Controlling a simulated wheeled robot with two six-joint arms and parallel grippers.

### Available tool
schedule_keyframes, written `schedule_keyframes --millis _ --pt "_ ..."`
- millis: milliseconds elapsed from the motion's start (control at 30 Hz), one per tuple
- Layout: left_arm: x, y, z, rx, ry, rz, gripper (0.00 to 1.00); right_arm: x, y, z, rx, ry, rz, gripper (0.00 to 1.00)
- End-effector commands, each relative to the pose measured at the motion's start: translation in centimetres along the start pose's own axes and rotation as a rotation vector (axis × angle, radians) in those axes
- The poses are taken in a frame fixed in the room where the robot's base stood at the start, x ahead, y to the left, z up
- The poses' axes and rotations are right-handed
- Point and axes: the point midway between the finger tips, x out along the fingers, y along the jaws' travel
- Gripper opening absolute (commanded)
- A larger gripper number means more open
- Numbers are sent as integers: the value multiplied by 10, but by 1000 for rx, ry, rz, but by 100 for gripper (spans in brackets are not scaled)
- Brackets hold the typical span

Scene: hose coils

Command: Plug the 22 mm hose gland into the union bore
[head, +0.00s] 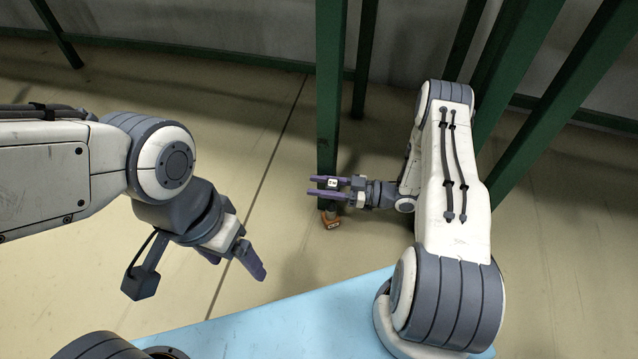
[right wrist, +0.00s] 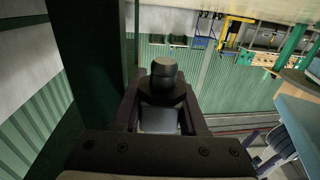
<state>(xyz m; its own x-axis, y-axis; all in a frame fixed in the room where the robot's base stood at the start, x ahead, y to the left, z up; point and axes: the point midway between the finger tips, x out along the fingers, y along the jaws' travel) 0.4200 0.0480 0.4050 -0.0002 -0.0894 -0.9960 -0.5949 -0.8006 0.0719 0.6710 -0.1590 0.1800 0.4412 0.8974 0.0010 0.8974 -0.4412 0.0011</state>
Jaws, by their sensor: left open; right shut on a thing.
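My right gripper (head: 311,187) points left in the head view, in front of the foot of a green post. In the right wrist view it is shut on a dark round part with a wide collar (right wrist: 165,77), which looks like the hose gland. Its size marking is not readable. A small orange-brown piece (head: 332,224) shows just below the right fingers; I cannot tell if it is joined to the held part. My left gripper (head: 238,266) is open and empty, lower left of the right one, pointing down. I cannot make out the union bore in either view.
A green post (head: 330,80) rises beside the right gripper, with more green legs (head: 520,60) behind the right arm. A light blue surface (head: 270,320) lies at the front. The beige floor (head: 255,140) between the arms is clear.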

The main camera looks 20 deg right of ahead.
Motion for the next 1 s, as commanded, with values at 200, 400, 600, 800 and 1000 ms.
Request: schedule_keyframes --millis 200,400,600,800,1000 --pt "13 -1 1 0 0 0 82 -1 0 18 1 1 1 0" --pt "22 -2 1 0 0 0 82 -1 0 32 0 0 1 0" --pt "28 -2 2 0 0 0 82 -1 0 42 0 1 1 0" --pt "27 -2 1 0 0 0 82 -1 0 41 0 1 1 0" --pt "29 -2 2 0 0 0 82 -1 0 44 0 0 1 0"
